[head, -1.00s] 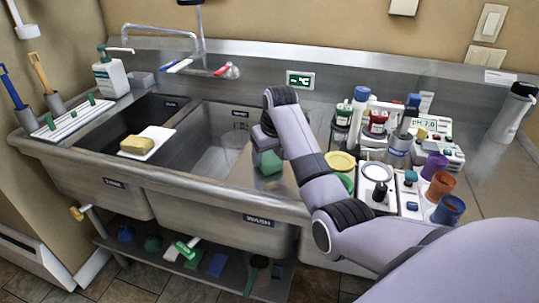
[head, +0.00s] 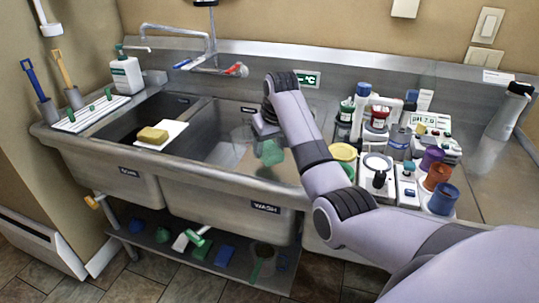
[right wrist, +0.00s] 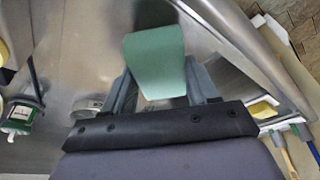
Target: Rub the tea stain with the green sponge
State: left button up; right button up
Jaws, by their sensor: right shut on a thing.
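The green sponge (head: 270,152) is held low in the right part of the wash basin (head: 195,178). My right gripper (head: 265,140) is shut on it, partly hidden behind my own arm. In the right wrist view the green sponge (right wrist: 154,60) sticks out as a flat pale-green block between the two fingers of the right gripper (right wrist: 157,88). I cannot tell whether the sponge touches the steel. I cannot clearly make out the tea stain; my arm and sponge hide part of the basin. My left gripper is not in view.
A yellow sponge (head: 152,135) lies on a white board (head: 172,132) across the left basin. A faucet (head: 210,65) stands behind. Bottles and instruments crowd the right counter, with a yellow lid (head: 343,152) close to my arm. A shelf (head: 170,246) with several items sits below.

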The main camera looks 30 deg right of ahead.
jog(key=shift+r, duration=2.1)
